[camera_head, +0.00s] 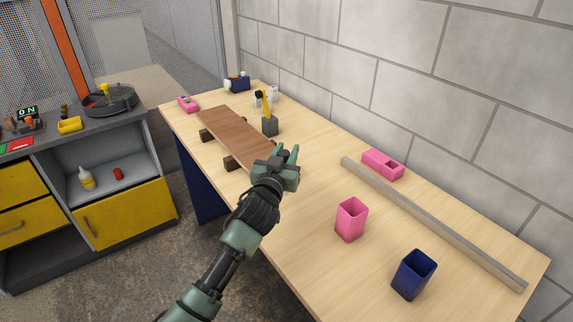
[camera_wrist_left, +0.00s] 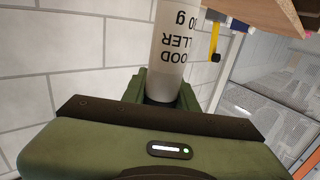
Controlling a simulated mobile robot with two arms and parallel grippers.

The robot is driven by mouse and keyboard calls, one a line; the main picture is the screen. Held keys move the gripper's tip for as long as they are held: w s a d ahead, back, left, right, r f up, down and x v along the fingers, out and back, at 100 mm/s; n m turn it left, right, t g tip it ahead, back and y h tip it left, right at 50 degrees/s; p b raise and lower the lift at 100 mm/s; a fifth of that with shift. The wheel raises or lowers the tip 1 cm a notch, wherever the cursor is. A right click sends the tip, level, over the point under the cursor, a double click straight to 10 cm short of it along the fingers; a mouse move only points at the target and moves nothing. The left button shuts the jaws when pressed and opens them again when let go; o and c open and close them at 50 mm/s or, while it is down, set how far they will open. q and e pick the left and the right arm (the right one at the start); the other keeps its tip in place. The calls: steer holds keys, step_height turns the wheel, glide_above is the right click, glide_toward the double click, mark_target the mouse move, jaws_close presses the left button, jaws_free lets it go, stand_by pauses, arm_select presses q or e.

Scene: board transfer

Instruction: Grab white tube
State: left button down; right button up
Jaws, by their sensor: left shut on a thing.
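My left gripper (camera_head: 288,156) is over the work table, near the front end of the brown board. In the left wrist view, the white tube (camera_wrist_left: 172,45), with dark "WOOD FILLER" lettering, stands between the fingers of the gripper, which is shut on it. In the head view I cannot make out the held tube; the gripper seems to hide it. My right gripper is not in view.
The wooden table (camera_head: 320,270) runs along a grey block wall. The brown board (camera_head: 235,135) rests on dark supports. A pink cup (camera_head: 351,219), a blue cup (camera_head: 414,275), a pink block (camera_head: 383,163) and a long grey bar (camera_head: 430,222) stand to the right.

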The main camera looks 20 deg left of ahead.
arm_select(q)
step_height(320, 180, up, 14)
steer(key=shift+r+b, duration=0.25)
steer(key=shift+b, duration=0.1)
stand_by(0.8)
